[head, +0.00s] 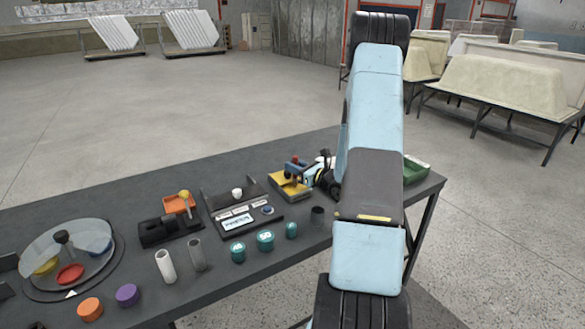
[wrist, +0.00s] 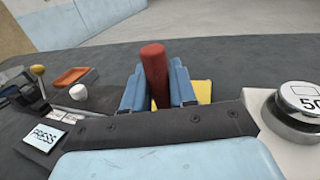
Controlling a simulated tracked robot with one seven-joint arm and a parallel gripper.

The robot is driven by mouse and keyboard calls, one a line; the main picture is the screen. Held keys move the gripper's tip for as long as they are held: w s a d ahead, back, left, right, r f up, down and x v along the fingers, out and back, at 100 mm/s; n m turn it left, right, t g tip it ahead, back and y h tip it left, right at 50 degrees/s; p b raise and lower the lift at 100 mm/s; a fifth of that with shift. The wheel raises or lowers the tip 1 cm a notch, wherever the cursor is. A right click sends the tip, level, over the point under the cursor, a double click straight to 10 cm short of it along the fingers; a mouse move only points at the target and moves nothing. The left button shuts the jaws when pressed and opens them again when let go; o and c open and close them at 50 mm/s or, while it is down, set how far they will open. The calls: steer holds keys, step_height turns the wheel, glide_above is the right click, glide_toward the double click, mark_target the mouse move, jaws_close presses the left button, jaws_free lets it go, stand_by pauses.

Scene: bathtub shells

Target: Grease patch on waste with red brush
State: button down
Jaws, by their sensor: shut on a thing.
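My gripper (wrist: 158,90) has blue fingers shut on an upright red handle (wrist: 154,70), which I take to be the red brush. Its lower end and any bristles are hidden between the fingers. A yellow block (head: 291,190) lies under the gripper on the dark table; part of it shows behind the fingers in the wrist view (wrist: 203,92). I cannot tell whether the brush touches it. In the head view my gripper (head: 297,172) is small and partly beside my arm. I cannot make out a waste or a grease patch.
Bathtub shells (head: 515,82) stand on racks behind.

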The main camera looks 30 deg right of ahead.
mark_target(295, 156)
steer(key=shift+f, duration=0.6)
stand_by(1.6)
steer(key=shift+r, duration=0.1)
steer(key=shift+r, duration=3.5)
